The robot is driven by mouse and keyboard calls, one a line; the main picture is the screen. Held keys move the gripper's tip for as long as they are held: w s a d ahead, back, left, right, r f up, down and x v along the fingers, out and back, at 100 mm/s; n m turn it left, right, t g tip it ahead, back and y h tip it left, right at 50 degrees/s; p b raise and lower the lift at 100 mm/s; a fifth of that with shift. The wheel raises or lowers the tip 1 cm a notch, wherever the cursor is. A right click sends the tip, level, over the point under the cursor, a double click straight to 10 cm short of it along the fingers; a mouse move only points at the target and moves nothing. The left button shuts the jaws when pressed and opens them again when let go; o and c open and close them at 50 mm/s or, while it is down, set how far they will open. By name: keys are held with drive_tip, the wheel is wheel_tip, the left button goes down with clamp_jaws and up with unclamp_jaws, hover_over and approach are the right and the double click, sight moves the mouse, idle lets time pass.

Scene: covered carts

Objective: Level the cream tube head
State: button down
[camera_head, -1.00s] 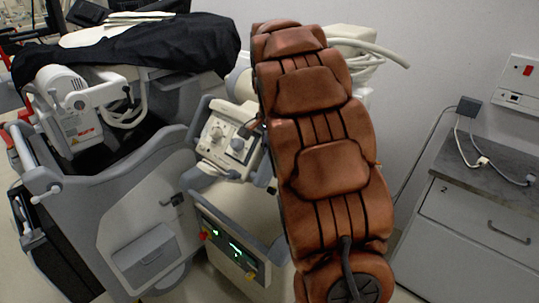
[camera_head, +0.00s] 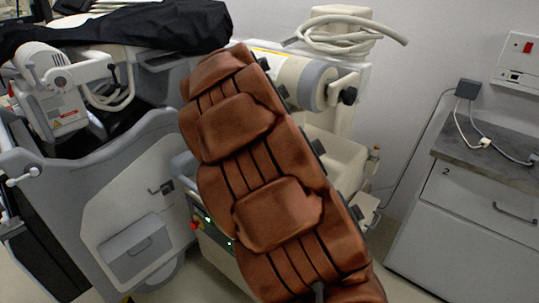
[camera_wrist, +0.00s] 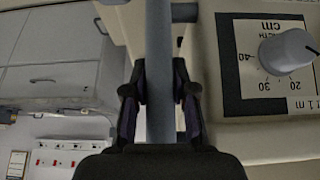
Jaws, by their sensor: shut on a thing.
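The cream tube head (camera_head: 298,76) shows as a cream cylinder with a grey collar in the head view, beside the top of my brown padded arm. Its axis slopes down to the right in the picture, and its left part is hidden behind my arm. In the wrist view, my gripper (camera_wrist: 160,100) is shut on a grey bar (camera_wrist: 160,60), with one dark finger on each side. A cream panel (camera_wrist: 235,140) with a cm scale and a grey knob (camera_wrist: 287,51) is right of the bar. My gripper is hidden in the head view.
A grey cart (camera_head: 120,190) under a black cover (camera_head: 130,30) stands at the left. A coiled pale cable (camera_head: 345,32) lies on the cream unit behind the head. A grey drawer cabinet (camera_head: 480,215) stands at the right, with some floor between.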

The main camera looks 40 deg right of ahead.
drive_tip(key=d+f+h+b, duration=0.2)
drive_tip(key=d+b, duration=0.1)
drive_tip(key=shift+w+f, duration=0.15)
drive_tip(key=shift+f, duration=0.25)
drive_tip(key=shift+w+d+f+t+h+b, duration=0.15)
drive_tip(key=shift+d+t+h+b, duration=0.2)
drive_tip(key=shift+b, duration=0.1)
drive_tip(key=c, duration=1.4)
unclamp_jaws()
drive_tip(key=shift+d, duration=0.1)
drive_tip(key=shift+o, duration=0.9)
